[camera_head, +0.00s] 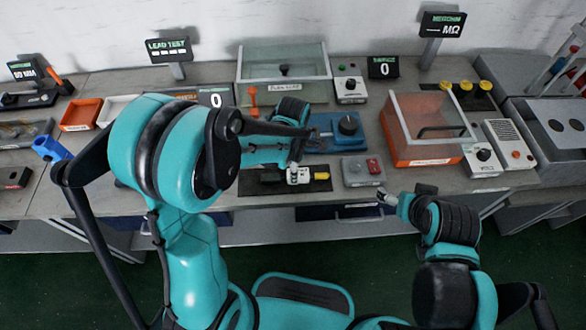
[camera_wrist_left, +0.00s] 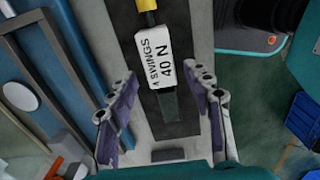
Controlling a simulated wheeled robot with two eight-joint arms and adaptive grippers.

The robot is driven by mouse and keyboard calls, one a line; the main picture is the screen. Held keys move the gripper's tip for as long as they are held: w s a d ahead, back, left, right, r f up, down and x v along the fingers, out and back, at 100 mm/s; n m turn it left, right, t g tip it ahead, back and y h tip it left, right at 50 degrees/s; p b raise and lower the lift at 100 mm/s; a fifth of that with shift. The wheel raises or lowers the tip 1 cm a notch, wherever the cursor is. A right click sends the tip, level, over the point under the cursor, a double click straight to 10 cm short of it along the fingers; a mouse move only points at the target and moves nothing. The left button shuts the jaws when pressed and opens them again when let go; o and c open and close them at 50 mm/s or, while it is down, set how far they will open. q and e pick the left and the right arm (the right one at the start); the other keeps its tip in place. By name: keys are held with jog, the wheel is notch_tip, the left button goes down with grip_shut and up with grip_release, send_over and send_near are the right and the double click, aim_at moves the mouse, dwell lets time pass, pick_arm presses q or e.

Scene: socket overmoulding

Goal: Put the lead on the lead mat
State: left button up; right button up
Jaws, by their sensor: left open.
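A dark part with a yellow end (camera_head: 321,176) and a white tag (camera_head: 299,176) lies along a dark mat (camera_head: 252,190) at the front of the bench. In the left wrist view the tag (camera_wrist_left: 155,62) reads "40 N" and "SWINGS", with the yellow end (camera_wrist_left: 147,5) beyond it. No mat label is readable, and I cannot tell whether this part is the lead. My left gripper (camera_wrist_left: 165,100) is open above the mat, its fingers either side of it and short of the tag, holding nothing visible. My right gripper (camera_head: 385,197) hangs before the bench edge; its jaws are too small to judge.
A grey box with a red button (camera_head: 362,171) stands right of the mat, a blue device (camera_head: 338,131) behind it. An orange clear-lidded box (camera_head: 428,128) stands further right. Orange (camera_head: 80,114) and white (camera_head: 117,108) trays are at left. My left arm hides part of the bench.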

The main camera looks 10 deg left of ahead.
pick_arm(q)
notch_tip(320, 180, up, 10)
jog(key=p, duration=0.3)
jog(key=s+a+r+m+t, duration=0.3)
jog(key=s+r+m, duration=0.1)
jog(key=m, duration=0.6)
jog(key=s+a+r+m+t, duration=0.4)
jog(key=s+m, duration=0.3)
jog(key=m, duration=0.4)
jog(key=shift+s+r, duration=0.15)
jog(key=shift+r, duration=0.3)
jog(key=shift+a, duration=0.1)
jog(key=shift+f+b, duration=0.55)
jog(key=shift+f, duration=0.25)
